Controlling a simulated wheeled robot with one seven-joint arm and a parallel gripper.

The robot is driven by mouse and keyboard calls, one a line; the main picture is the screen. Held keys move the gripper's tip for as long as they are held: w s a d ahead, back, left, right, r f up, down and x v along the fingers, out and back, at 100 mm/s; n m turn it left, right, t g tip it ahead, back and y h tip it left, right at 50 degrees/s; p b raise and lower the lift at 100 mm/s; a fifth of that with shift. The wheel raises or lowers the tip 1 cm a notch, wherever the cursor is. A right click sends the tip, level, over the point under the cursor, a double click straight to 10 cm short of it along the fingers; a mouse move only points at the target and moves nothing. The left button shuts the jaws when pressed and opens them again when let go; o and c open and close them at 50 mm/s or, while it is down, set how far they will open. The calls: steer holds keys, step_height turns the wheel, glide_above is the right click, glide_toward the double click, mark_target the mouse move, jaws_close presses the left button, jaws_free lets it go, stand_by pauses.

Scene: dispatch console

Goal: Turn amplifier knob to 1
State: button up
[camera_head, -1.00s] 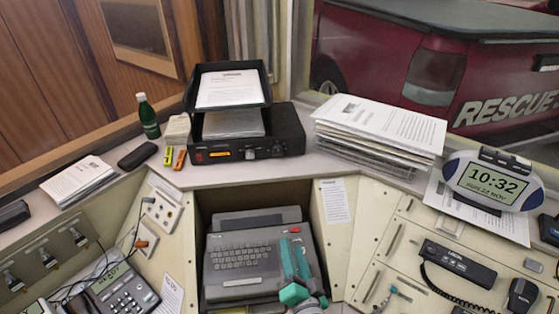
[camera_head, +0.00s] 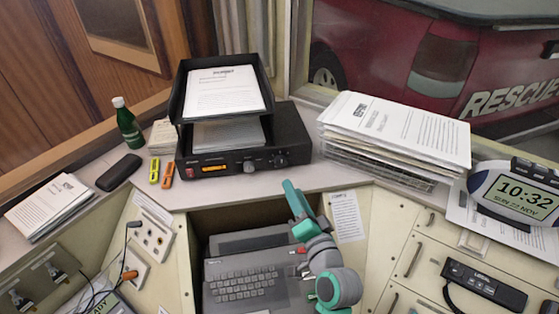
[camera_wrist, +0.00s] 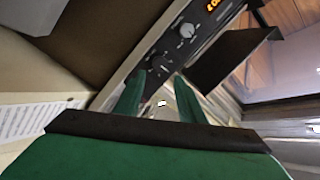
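The black amplifier (camera_head: 215,172) sits on the ledge at the back, under a paper tray. Its front panel has an orange display, a silver knob (camera_head: 249,167) and a dark knob (camera_head: 281,160) at the right end. My gripper (camera_head: 291,192) is in front of and below the panel's right end, apart from it. In the wrist view the amplifier panel (camera_wrist: 170,45) runs diagonally, with the silver knob (camera_wrist: 187,30) beyond the fingertips. The two green fingers of my gripper (camera_wrist: 158,84) are spread with nothing between them. The knob markings are too small to read.
A black paper tray (camera_head: 180,105) stands on the amplifier. A tall paper stack (camera_head: 395,130) is to the right. A green bottle (camera_head: 127,125) and highlighters (camera_head: 154,170) are to the left. A keyboard unit (camera_head: 240,280) lies in the recess below.

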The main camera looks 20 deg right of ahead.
mark_target(281, 164)
steer(key=w, duration=0.8)
steer(key=shift+w+d, duration=0.2)
steer(key=shift+w+a, duration=0.15)
steer(key=shift+w, duration=0.7)
steer(key=c, duration=0.8)
